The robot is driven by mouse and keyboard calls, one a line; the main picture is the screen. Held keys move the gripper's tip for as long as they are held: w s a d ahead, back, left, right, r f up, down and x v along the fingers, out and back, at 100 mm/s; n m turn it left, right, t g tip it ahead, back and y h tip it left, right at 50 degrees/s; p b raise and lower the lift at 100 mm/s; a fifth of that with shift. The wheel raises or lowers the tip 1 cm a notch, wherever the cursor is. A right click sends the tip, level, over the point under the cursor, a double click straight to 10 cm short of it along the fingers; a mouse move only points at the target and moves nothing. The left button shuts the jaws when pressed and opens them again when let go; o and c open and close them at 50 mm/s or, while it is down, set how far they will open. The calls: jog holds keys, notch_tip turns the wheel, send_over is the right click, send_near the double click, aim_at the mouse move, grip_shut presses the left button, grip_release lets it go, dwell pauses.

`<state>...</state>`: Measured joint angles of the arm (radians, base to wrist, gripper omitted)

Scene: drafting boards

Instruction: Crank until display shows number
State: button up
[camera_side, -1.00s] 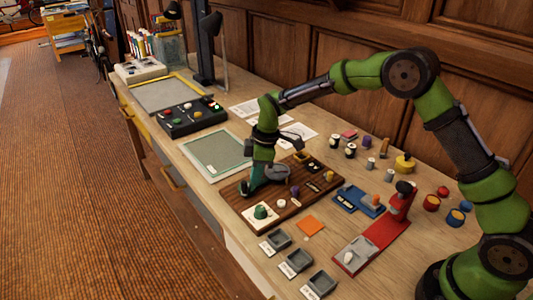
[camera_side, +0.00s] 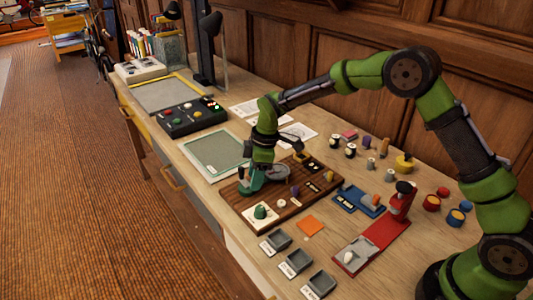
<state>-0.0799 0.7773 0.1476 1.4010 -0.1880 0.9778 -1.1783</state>
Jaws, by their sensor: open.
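A brown wooden board (camera_side: 236,196) lies on the table and carries several small fittings. My gripper (camera_side: 250,186) is low over the board's left part, pointing down, and is open. A grey round disc (camera_side: 278,172) shows just right of my gripper; it may be part of the crank, but the handle is hidden or too small to tell. Small dark label-like windows (camera_side: 312,186) sit on the board's right part; I cannot read any number on them. Whether my fingers touch anything is too small to tell.
A green dome on a cream plate (camera_side: 259,212) is at the board's front corner. Grey trays (camera_side: 296,262) stand in front. A red stand (camera_side: 382,236) and a blue block (camera_side: 352,200) are to the right. A black button box (camera_side: 192,118) and green-framed panel (camera_side: 215,155) lie to the left.

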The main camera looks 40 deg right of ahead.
jog(key=shift+d, duration=0.1)
jog(key=shift+r, duration=0.4)
jog(key=a+v, duration=0.1)
jog(key=v, duration=0.5)
jog(key=shift+w+r, duration=0.15)
jog(key=shift+w, duration=0.15)
jog(key=shift+d, duration=0.1)
